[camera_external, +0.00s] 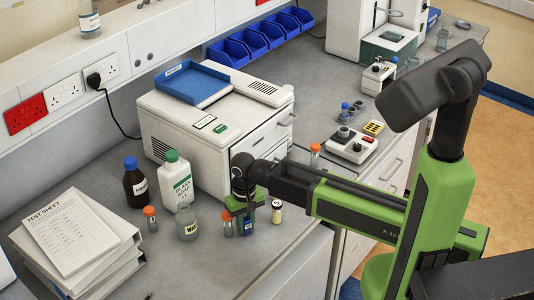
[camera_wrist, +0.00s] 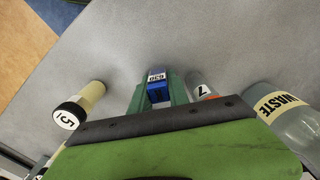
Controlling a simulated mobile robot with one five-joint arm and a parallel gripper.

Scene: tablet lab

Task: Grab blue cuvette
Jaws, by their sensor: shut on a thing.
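The blue cuvette (camera_external: 248,227) is by the bench's front edge, low between the fingers of my gripper (camera_external: 239,214). In the wrist view the blue cuvette (camera_wrist: 156,90) carries a white label that seems to read 639. The green fingers of my gripper (camera_wrist: 159,84) lie on both sides of it and are shut on it. Its lower part is hard to see, so I cannot tell whether it still touches the bench.
An orange-capped tube (camera_external: 228,222) and a waste bottle (camera_external: 187,224) stand close on the left. A pale vial (camera_external: 277,211) stands on the right. The white instrument (camera_external: 205,125) is behind. Binders (camera_external: 105,270) lie at the left.

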